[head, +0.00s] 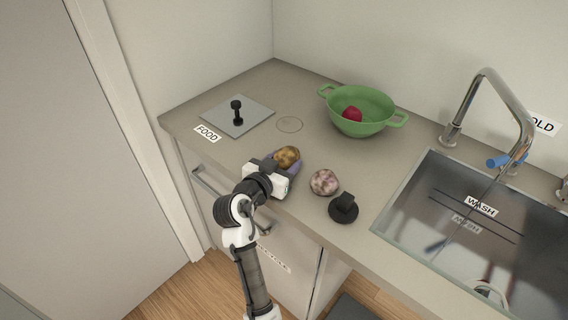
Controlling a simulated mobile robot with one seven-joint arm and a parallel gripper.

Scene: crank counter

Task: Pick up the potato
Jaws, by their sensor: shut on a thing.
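The potato (288,156) is golden brown with darker patches, in the head view near the counter's front edge. My gripper (284,165) reaches over that edge from below and is shut on the potato. The white gripper body hides the potato's near side. Bluish-purple surfaces show beside and under the potato; I cannot tell if they are my fingers or another thing. I cannot tell if the potato touches the counter.
A mottled pinkish round vegetable (324,182) and a black knobbed piece (343,209) stand close to the right. A green colander (378,126) holds a red item (352,115). A metal plate (254,114) with a black handle (237,111) lies left. The sink (404,207) is right.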

